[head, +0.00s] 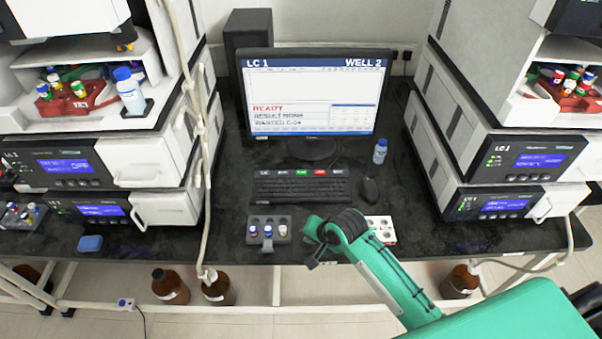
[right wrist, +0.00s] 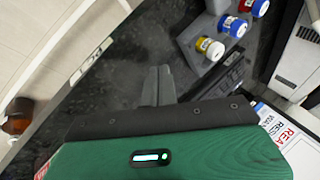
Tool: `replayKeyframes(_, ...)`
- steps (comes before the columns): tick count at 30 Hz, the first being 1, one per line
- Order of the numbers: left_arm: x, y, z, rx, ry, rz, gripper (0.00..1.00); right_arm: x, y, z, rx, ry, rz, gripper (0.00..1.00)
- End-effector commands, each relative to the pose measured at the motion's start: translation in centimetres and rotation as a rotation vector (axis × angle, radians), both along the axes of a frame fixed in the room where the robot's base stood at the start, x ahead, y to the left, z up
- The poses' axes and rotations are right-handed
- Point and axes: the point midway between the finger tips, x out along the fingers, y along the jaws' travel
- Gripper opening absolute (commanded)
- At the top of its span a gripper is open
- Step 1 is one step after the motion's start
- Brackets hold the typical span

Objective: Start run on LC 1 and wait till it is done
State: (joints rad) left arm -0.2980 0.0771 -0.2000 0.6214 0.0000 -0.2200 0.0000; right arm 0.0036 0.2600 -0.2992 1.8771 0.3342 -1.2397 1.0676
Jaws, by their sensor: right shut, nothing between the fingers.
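The monitor (head: 314,95) shows LC 1, WELL 2, red READY, RESULT NONE and what looks like WANTED C-04. The keyboard (head: 300,187) lies below it, with a row of coloured labelled keys (head: 301,172) along its back edge, too small to read surely. The LC 1 stack (head: 510,160) stands at the right with lit blue displays. My right gripper (head: 313,263) is shut and empty near the bench's front edge, in front of the keyboard and beside the vial rack. Its closed fingers (right wrist: 158,86) show in the right wrist view. My left gripper is not in view.
A grey vial rack (head: 268,222) with a few capped vials and a white tray (head: 388,230) flank my right arm. A mouse (head: 370,190) and small bottle (head: 380,151) stand right of the keyboard. Another instrument stack (head: 90,165) is at left. Brown bottles (head: 170,287) stand below.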

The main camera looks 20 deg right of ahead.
Motion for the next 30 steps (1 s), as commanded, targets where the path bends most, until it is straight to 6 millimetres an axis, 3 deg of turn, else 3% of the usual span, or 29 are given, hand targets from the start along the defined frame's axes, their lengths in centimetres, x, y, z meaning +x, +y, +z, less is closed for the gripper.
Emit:
replayKeyframes(8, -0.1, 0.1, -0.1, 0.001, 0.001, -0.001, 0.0, 8.9, -0.5, 2.3, 0.221, 0.034, -0.297, 0.0)
replayKeyframes(18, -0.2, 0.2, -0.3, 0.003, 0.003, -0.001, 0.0, 19.5, -3.4, 7.3, 0.537, 0.099, -0.707, 0.0)
replayKeyframes(24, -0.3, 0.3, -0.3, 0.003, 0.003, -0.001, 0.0, 23.5, -5.1, 10.2, 0.68, 0.128, -0.878, 0.0)
replayKeyframes(30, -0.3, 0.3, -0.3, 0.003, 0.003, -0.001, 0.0, 24.9, -5.9, 11.3, 0.739, 0.143, -0.946, 0.0)
